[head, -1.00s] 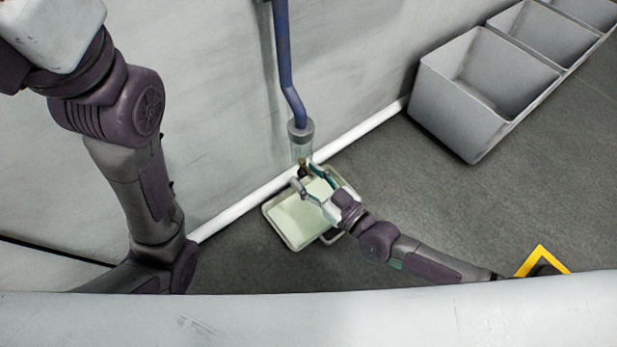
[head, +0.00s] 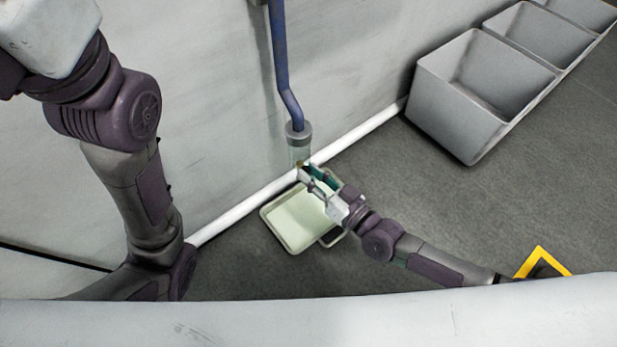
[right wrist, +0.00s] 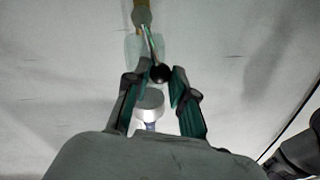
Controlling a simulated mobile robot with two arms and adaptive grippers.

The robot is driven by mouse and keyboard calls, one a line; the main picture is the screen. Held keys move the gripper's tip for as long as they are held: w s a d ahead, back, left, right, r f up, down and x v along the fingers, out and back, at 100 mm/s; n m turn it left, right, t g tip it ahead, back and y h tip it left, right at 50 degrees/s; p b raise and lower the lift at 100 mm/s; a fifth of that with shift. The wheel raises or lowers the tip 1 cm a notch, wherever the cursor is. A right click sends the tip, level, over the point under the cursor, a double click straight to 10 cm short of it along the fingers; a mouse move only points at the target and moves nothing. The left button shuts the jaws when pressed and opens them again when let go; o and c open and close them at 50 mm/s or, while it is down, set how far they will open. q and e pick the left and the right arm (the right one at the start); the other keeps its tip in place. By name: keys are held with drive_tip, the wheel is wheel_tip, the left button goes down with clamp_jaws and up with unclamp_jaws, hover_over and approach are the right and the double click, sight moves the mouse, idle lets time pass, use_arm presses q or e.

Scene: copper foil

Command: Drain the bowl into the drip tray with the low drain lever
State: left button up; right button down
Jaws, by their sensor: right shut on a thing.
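The clear bowl (head: 299,154) hangs under a grey cap at the lower end of a blue pipe beside the wall; it also shows in the right wrist view (right wrist: 138,50). The low drain lever (right wrist: 162,74) is a thin rod with a black ball knob, seen between my right fingers in the right wrist view. In the head view my fingers mostly hide it. My right gripper (head: 306,177) is shut on the lever, just below the bowl. The pale green drip tray (head: 289,226) lies on the floor underneath, partly covered by this gripper. My left gripper is out of view.
The blue pipe (head: 282,65) runs down the wall. A white pipe (head: 240,209) runs along the wall's foot. Grey bins (head: 450,115) stand along the wall at the right. A yellow marking (head: 538,258) lies at the lower right. The floor between is clear.

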drive_tip(key=shift+f+m, duration=0.15)
drive_tip(key=shift+m, duration=0.25)
drive_tip(key=c, duration=1.2)
unclamp_jaws()
drive_tip(key=shift+o, duration=1.1)
drive_tip(key=shift+d, duration=0.15)
drive_tip(key=v, duration=1.1)
drive_tip(key=shift+s+d, duration=0.2)
drive_tip(key=shift+s, duration=0.2)
